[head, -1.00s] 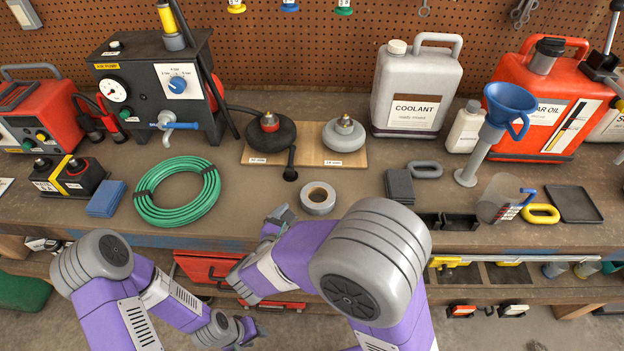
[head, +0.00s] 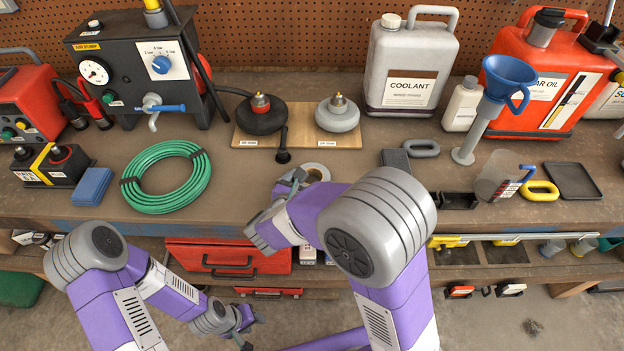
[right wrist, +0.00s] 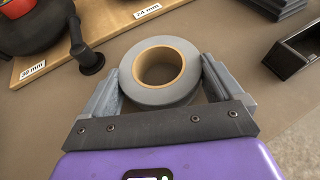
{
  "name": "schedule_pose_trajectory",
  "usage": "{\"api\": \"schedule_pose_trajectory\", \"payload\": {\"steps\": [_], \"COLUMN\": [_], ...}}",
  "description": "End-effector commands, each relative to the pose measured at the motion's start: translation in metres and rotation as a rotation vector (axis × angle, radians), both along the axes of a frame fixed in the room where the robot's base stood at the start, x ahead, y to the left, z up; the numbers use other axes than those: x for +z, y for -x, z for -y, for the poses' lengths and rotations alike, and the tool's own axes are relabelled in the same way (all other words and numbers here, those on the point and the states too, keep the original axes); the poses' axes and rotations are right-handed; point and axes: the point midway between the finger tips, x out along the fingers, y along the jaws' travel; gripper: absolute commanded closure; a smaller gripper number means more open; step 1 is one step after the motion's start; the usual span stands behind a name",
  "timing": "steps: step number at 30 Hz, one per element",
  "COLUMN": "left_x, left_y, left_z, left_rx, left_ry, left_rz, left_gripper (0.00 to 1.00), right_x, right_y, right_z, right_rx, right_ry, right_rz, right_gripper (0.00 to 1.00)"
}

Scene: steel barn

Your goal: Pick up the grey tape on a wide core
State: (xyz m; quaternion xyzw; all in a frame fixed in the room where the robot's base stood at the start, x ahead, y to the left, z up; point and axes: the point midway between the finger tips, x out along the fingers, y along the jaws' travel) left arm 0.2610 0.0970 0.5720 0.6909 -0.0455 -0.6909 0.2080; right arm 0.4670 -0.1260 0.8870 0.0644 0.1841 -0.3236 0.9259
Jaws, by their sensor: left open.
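The grey tape on a wide core (right wrist: 160,96) lies flat on the bench, its tan core facing up. In the head view the tape (head: 318,165) is partly hidden behind my right arm. My right gripper (right wrist: 162,70) is at the tape, with one finger on each side of the roll. The left finger is very close to the tape or touching it; a thin gap shows at the right finger. My left gripper (head: 244,324) is open and empty, low in front of the bench.
A wooden board (head: 290,138) with two round pieces lies behind the tape. A green hose coil (head: 140,202) is to the left. A dark grey block (head: 395,158) and a black holder (head: 458,201) stand to the right. A coolant can (head: 408,75) is behind.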

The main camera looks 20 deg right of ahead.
Motion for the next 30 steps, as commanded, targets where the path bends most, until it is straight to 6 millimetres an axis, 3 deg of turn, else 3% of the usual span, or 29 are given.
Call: {"api": "schedule_pose_trajectory", "payload": {"steps": [1, 6, 14, 17, 24, 30], "left_x": [0.000, 0.000, 0.002, 0.009, 0.034, 0.045], "left_y": [0.000, 0.000, 0.000, 0.000, 0.000, 0.000], "left_z": [0.000, 0.000, 0.000, 0.000, 0.000, 0.000], "left_rx": [0.000, 0.000, 0.000, 0.000, 0.000, 0.000], "left_ry": [0.000, 0.000, 0.000, 0.000, 0.000, 0.000], "left_rz": [0.000, 0.000, 0.000, 0.000, 0.000, 0.000], "left_gripper": [0.57, 0.57, 0.57, 0.57, 0.57, 0.57], "right_x": [0.000, 0.000, 0.004, 0.017, 0.067, 0.095], "right_y": [0.000, 0.000, 0.000, 0.000, 0.000, 0.000], "right_z": [0.000, 0.000, 0.000, 0.000, -0.001, 0.000], "right_rx": [0.000, 0.000, 0.001, 0.000, 0.000, 0.000], "right_ry": [0.000, 0.000, -0.001, -0.002, -0.004, -0.001], "right_rz": [0.000, 0.000, 0.001, 0.002, 0.004, 0.002], "right_gripper": [0.15, 0.41, 0.41, 0.41, 0.41, 0.41]}}
